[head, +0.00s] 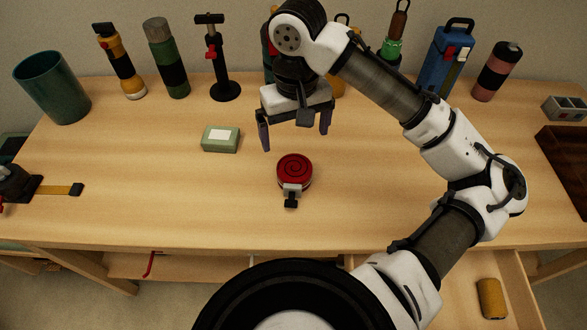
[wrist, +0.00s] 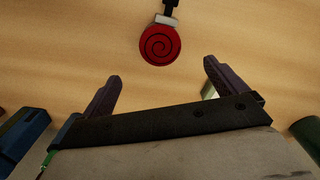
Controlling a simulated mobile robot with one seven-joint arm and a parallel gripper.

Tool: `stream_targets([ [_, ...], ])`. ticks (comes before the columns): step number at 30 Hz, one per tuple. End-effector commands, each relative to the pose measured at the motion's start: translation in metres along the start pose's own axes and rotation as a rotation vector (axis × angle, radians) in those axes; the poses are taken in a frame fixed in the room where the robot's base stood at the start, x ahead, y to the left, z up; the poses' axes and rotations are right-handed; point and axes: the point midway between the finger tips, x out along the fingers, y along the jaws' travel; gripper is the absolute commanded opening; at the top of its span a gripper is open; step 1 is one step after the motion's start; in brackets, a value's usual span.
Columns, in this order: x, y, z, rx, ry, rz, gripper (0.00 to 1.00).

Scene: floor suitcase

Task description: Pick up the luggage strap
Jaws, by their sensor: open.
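The luggage strap (head: 294,171) is a red coil with a dark spiral on top and a grey and black buckle at its near side. It lies on the wooden table in front of my body. In the wrist view the red coil (wrist: 160,45) shows at the top, beyond and between the two fingers. My gripper (head: 295,140) is open and empty, above the table and a little behind the strap in the head view. Its fingers also show in the wrist view (wrist: 158,80), apart from the strap.
A green box with a white label (head: 220,139) lies left of the strap. Flashlights, bottles and a small pump (head: 218,70) line the back edge. A teal cup (head: 52,88) stands at far left. An open drawer holds a yellow roll (head: 491,299). The table around the strap is clear.

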Motion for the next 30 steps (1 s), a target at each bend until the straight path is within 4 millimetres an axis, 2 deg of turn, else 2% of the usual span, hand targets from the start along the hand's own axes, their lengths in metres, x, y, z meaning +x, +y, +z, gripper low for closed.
stream_targets([
  [9,0.06,-0.001,0.0,-0.001,-0.001,-0.002,0.97],
  [17,0.081,-0.001,-0.001,-0.003,0.003,-0.002,0.97],
  [25,0.118,0.001,0.0,-0.003,0.002,-0.003,0.97],
  [30,0.128,0.001,-0.001,-0.004,0.005,-0.003,0.97],
])
